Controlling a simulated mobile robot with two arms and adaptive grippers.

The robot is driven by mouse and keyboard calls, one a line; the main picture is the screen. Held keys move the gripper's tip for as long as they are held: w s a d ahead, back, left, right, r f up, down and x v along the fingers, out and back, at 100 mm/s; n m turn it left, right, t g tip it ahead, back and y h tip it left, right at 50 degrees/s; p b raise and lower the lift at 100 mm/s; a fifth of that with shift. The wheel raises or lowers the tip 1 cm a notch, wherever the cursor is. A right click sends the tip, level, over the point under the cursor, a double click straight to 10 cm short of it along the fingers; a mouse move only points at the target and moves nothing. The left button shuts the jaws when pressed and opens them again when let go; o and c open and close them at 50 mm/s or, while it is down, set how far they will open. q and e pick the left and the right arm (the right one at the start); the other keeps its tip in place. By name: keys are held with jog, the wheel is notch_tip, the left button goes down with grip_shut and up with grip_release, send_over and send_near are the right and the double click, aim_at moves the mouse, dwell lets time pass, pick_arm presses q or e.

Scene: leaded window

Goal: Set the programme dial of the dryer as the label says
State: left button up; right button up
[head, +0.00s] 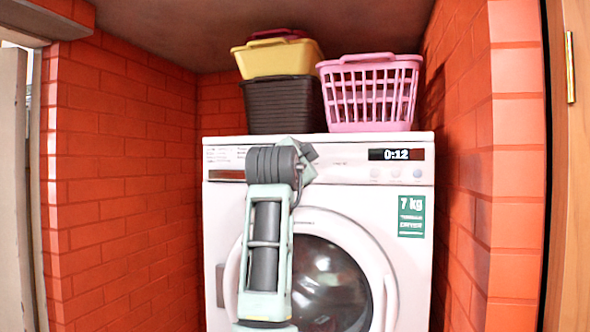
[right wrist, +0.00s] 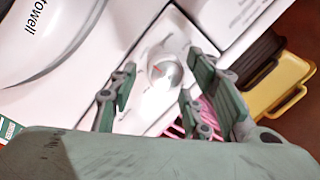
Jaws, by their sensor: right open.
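The white dryer (head: 222,222) stands in a brick alcove, its control panel along the top. My right arm crosses the panel in the head view, with the gripper (head: 306,162) in front of it, hiding the dial. In the right wrist view the pale round programme dial (right wrist: 164,70) shows a reddish mark on its face. My right gripper (right wrist: 162,82) is open, its green fingers on either side of the dial in that picture; I cannot tell whether they touch it. A green label (head: 411,216) on the dryer front reads "7 kg"; its smaller lines are unreadable. My left gripper is not in view.
A display (head: 396,155) on the panel reads 0:12. Brick walls (head: 125,190) close in both sides. The round door (head: 325,285) is shut.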

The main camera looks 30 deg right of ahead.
jog(key=v, duration=1.1)
jog(key=shift+s, duration=0.15)
